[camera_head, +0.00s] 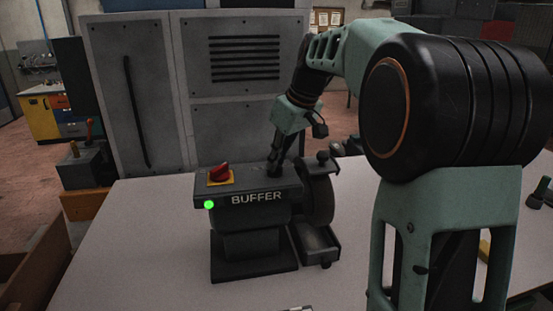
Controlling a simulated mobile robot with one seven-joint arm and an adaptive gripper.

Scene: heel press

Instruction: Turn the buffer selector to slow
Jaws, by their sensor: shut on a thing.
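The black buffer (245,215) stands on the pale bench, with the word BUFFER on its front. A red rotary knob (220,172) sits on a yellow plate at the left of its top. My gripper (274,170) reaches down to the right part of the buffer's top, clear of the red knob. Its dark fingers are shut on a small dark part there. That part is mostly hidden by the fingers, and its setting cannot be read.
A green lamp (209,205) glows on the buffer's front left. The buffing wheel (318,193) is close to the right of my gripper. A grey cabinet (150,90) stands behind the bench (140,240). The bench's left part is clear.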

